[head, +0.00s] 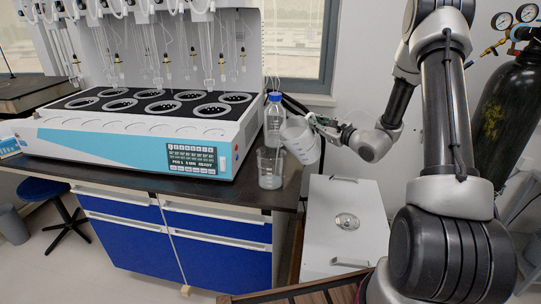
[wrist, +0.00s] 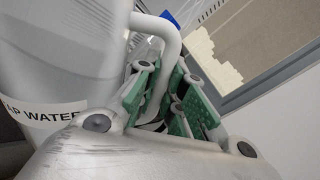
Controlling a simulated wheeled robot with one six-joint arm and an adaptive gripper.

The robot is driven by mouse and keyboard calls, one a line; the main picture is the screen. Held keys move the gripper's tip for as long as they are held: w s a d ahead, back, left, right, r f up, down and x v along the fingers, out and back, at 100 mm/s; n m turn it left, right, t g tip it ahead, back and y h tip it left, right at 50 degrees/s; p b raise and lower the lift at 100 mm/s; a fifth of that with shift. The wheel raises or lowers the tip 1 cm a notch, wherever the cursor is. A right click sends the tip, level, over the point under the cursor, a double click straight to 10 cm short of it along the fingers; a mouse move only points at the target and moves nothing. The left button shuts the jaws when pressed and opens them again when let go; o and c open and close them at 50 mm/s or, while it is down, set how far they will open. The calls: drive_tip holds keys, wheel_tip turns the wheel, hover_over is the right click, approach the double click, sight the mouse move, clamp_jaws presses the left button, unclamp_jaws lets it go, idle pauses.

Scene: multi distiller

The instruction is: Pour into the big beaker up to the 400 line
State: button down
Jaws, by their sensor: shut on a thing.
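A clear glass beaker (head: 270,170) stands upright on the dark bench top near its right end. Its graduation lines and any liquid level are too small to read. My gripper (head: 326,128) is shut on the handle of a translucent white jug (head: 302,143). The jug is tilted to the left, its rim above and beside the beaker's right rim. No stream of liquid can be made out. In the wrist view, the jug (wrist: 65,60) bears a label ending in "AP WATER". Its curved handle (wrist: 172,40) runs between my gripper's green-padded fingers (wrist: 168,95).
A bottle with a blue cap (head: 274,120) stands just behind the beaker. A large distiller (head: 150,150) fills the bench to the left. A white metal cabinet (head: 345,225) stands below the jug, to the right of the bench. A black gas cylinder (head: 508,115) is at far right.

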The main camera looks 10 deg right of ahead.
sight(313, 114)
drive_tip(key=shift+s+a+r+n+p, duration=0.15)
drive_tip(key=shift+a+r+n+p, duration=0.25)
drive_tip(key=shift+r, duration=0.25)
drive_tip(key=shift+s+a+r+n+p, duration=0.15)
drive_tip(key=shift+s+a+r+n, duration=0.1)
drive_tip(key=shift+r+n, duration=0.35)
drive_tip(key=shift+s+a+r+n+p, duration=0.1)
drive_tip(key=shift+a+r+n+p, duration=0.25)
drive_tip(key=shift+r, duration=0.3)
idle(2.1)
drive_tip(key=shift+s+a+r+n+p, duration=0.25)
drive_tip(key=shift+a+r+n+p, duration=0.25)
drive_tip(key=shift+n, duration=0.35)
idle(3.2)
